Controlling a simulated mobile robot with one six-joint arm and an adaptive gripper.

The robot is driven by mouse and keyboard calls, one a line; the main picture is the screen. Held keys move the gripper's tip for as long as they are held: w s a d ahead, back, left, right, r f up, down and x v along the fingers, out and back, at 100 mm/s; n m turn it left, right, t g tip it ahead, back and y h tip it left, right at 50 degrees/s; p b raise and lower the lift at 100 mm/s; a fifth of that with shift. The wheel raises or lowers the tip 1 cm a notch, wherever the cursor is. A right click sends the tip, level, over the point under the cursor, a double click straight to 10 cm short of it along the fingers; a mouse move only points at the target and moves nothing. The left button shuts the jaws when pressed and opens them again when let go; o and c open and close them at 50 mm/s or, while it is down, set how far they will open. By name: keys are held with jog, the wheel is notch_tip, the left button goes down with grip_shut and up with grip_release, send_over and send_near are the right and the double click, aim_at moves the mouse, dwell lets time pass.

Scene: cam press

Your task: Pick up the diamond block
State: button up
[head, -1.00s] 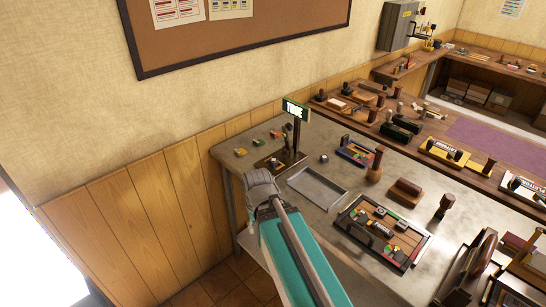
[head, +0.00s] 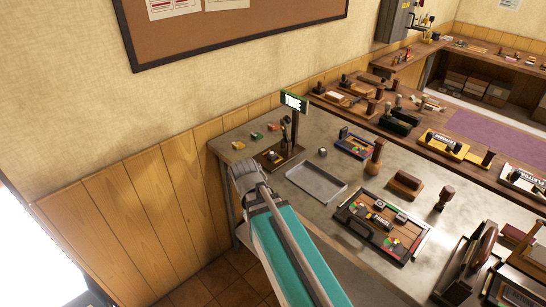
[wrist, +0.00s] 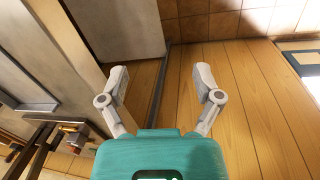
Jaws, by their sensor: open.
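No block can be made out in the wrist view.
On the grey table (head: 330,222) stand a small lit sign on a post (head: 294,102), an empty metal tray (head: 316,184), a wooden tray of parts (head: 383,226) and several wooden-handled stamps. A wood-panelled wall (head: 120,210) runs along the left.

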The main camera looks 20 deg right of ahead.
jog(key=w+d+r+n+t+h+b, duration=0.1)
jog(key=w+n+h, duration=0.4)
jog(key=w+n, duration=0.5)
jog(key=w+d+r+n+t+h+b, duration=0.1)
jog(key=w+r+n+t+h+b, duration=0.3)
jog(key=w+n, duration=0.6)
jog(key=shift+d+r+h, duration=0.4)
jog(key=shift+r+h, duration=0.15)
jog(key=shift+h, duration=0.45)
jog(key=shift+w+d, duration=0.1)
jog(key=shift+w, duration=0.05)
jog(key=b, duration=0.3)
send_near(271, 153)
jog(key=x, duration=0.3)
jog(key=shift+w+d+f, duration=0.25)
jog(key=shift+w+d, duration=0.05)
jog(key=shift+d, duration=0.35)
